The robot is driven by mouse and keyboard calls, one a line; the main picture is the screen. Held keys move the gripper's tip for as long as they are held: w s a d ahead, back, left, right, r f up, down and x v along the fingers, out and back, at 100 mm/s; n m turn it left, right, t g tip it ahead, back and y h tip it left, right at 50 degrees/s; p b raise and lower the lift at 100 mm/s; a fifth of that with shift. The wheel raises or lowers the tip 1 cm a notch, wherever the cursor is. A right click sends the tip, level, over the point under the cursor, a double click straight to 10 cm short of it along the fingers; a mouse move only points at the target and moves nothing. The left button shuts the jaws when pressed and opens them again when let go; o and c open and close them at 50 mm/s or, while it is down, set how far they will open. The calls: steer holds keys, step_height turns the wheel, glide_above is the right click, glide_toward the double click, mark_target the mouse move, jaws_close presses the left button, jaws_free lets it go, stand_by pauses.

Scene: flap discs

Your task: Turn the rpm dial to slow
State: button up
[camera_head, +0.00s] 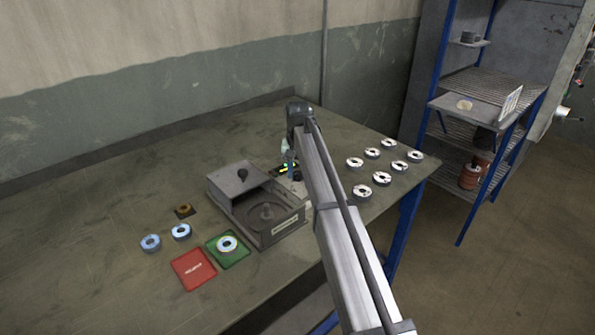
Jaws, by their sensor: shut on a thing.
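My gripper (290,164) points down at the far end of my arm, just behind the grey machine. Its fingertips are at a small dark panel (278,170) with green and yellow marks. The gripper is shut on what appears to be the rpm dial. The fingers and my arm largely hide the dial, so its setting cannot be read.
The grey machine (257,205) has a raised lid with a dark knob. A green mat (241,262) holds a disc, beside a red mat (193,268). Two bluish discs (151,243) lie left; several white discs (373,153) lie right.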

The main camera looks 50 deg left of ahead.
mark_target(298, 173)
steer(key=o, duration=1)
steer(key=shift+o, duration=0.2)
step_height(298, 173, up, 14)
steer(key=shift+f, duration=0.1)
stand_by(0.6)
